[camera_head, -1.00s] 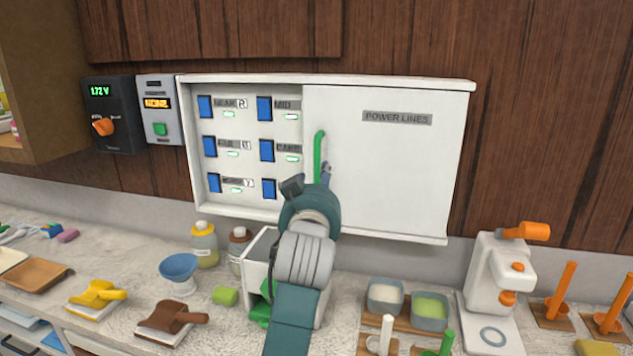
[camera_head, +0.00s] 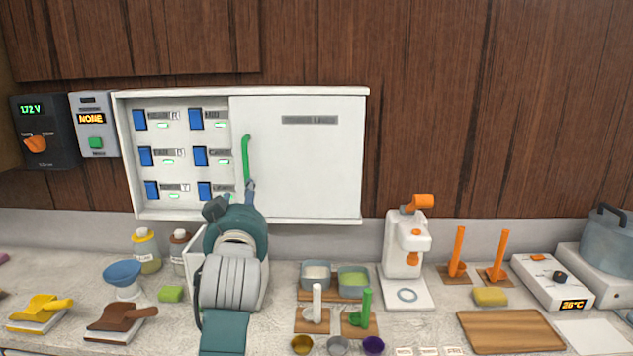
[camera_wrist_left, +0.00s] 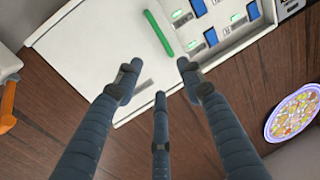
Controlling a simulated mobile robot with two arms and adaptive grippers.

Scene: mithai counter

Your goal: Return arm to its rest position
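My left arm comes up over the counter, and my left gripper (camera_head: 236,200) is in front of the white power panel (camera_head: 300,160), just below its green handle (camera_head: 246,158). In the left wrist view the fingers of my left gripper (camera_wrist_left: 158,88) are spread apart with nothing between them. The green handle (camera_wrist_left: 159,33) lies beyond the fingertips there, apart from them. The panel's sliding door covers its right part, and rows of blue switches (camera_head: 140,119) show on the left. My right gripper is in neither view.
A white bin (camera_head: 194,262) stands behind my left arm. Bottles (camera_head: 146,252), a blue bowl (camera_head: 122,274) and scoops (camera_head: 120,318) are to the left. Containers (camera_head: 353,280), a white machine (camera_head: 404,250), a wooden board (camera_head: 510,330) and a pot (camera_head: 608,245) are to the right.

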